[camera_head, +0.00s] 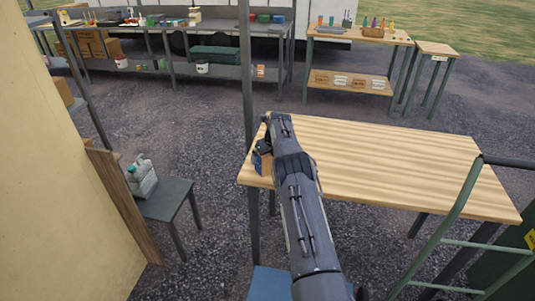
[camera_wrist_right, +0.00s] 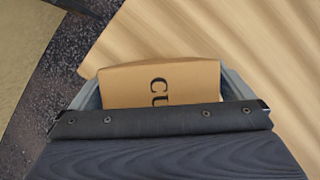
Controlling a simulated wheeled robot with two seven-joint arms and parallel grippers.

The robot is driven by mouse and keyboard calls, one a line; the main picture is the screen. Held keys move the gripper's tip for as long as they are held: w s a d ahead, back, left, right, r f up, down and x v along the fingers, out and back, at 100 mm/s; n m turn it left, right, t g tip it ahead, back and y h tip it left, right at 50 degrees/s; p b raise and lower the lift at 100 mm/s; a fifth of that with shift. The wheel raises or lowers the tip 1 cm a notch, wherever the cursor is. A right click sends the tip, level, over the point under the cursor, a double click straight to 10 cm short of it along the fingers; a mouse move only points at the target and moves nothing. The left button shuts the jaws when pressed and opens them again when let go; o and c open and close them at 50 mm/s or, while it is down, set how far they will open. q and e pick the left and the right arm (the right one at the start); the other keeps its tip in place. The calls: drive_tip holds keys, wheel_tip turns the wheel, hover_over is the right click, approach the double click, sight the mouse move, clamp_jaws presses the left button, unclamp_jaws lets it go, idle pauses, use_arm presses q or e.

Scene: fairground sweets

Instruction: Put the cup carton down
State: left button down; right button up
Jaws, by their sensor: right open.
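The cup carton (camera_wrist_right: 160,82) is a brown cardboard box with dark letters "CU" on it. In the right wrist view it sits between the two grey fingers of my right gripper (camera_wrist_right: 160,92), which is open around it. In the head view a small part of the carton (camera_head: 266,167) shows at the left end of the wooden table (camera_head: 390,165), beside my right gripper (camera_head: 262,148). My arm hides much of the table's left end there. The carton's underside is hidden, so its contact with the tabletop cannot be seen. My left gripper is not in view.
The rest of the tabletop is bare. A grey post (camera_head: 246,75) rises by the table's left end. A small dark stool (camera_head: 172,203) with a jug (camera_head: 141,178) stands to the left. A green metal frame (camera_head: 455,215) is at the right. Laden benches stand behind.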

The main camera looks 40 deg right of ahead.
drive_tip(key=s+a+r+n+y+b, duration=0.1)
drive_tip(key=s+a+r+n, duration=0.2)
drive_tip(key=s+r, duration=0.3)
drive_tip(key=s+a+r+n+t+b, duration=0.1)
drive_tip(key=s+a+r+n, duration=0.2)
drive_tip(key=r, duration=0.5)
drive_tip(key=s+a+r+n+y, duration=0.1)
drive_tip(key=s+a+r+n, duration=0.2)
drive_tip(key=s+r, duration=0.3)
drive_tip(key=s+a+r+n+y, duration=0.2)
drive_tip(key=s+a+r+n, duration=0.3)
drive_tip(key=s+a+n, duration=0.6)
drive_tip(key=s+a+f+n, duration=0.3)
drive_tip(key=s+a+n, duration=0.4)
drive_tip(key=s, duration=0.2)
drive_tip(key=s+a+f+n, duration=0.4)
drive_tip(key=s+a+n, duration=0.4)
drive_tip(key=shift+s+a+f+n, duration=0.15)
drive_tip(key=shift+s+a+n, duration=0.15)
drive_tip(key=shift+s, duration=0.1)
